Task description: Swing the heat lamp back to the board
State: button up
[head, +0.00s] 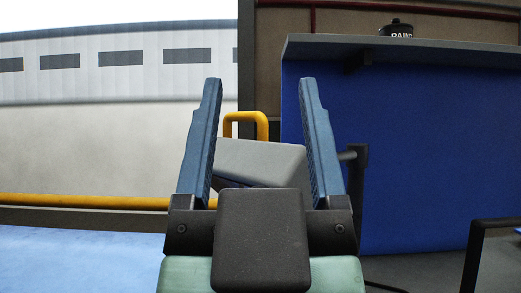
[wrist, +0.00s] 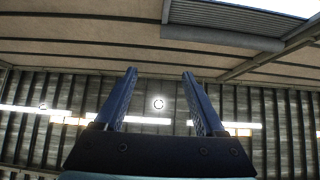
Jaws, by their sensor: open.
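My gripper (head: 258,84) is in the middle of the head view, its two blue fingers pointing up, wide apart with nothing held. Behind and between the fingers is a grey boxy body (head: 262,160), partly hidden by my gripper. A yellow bent handle (head: 246,118) shows just above it. They may be the heat lamp, but I cannot tell. The blue board (head: 430,130) stands upright to the right of the fingers. A dark bracket (head: 355,160) shows in front of its left part. In the wrist view my gripper (wrist: 160,73) is also open, with no lamp or board visible.
A dark bent rail (head: 478,250) is at the lower right. A yellow rail (head: 85,201) runs along the left. The wrist view shows a roof and ribbed wall (wrist: 255,110).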

jog(key=shift+w+r+p, duration=0.15)
jog(key=shift+r+p, duration=0.1)
jog(key=shift+p, duration=0.15)
jog(key=c, duration=0.4)
jog(key=w+n+p, duration=0.1)
jog(key=p, duration=0.1)
jog(key=w+r+n+g+p, duration=0.1)
jog(key=p, duration=0.1)
jog(key=w+a+r+n+g+p, duration=0.1)
jog(key=p, duration=0.1)
jog(key=shift+r+n+p, duration=0.1)
jog(key=shift+n+p, duration=0.2)
jog(key=shift+p, duration=0.05)
jog(key=shift+c, duration=1.2)
jog(key=n+g+p, duration=0.9)
jog(key=n+p, duration=0.4)
jog(key=p, duration=1)
send_near(242, 117)
jog(key=w+p, duration=0.1)
jog(key=w, duration=0.2)
jog(key=w+f+p, duration=0.1)
jog(key=w, duration=0.3)
jog(key=w+p, duration=0.2)
jog(key=w, duration=0.2)
jog(key=shift+w+f, duration=0.1)
jog(key=shift+f, duration=0.1)
grip_shut()
jog(key=shift+h, duration=0.3)
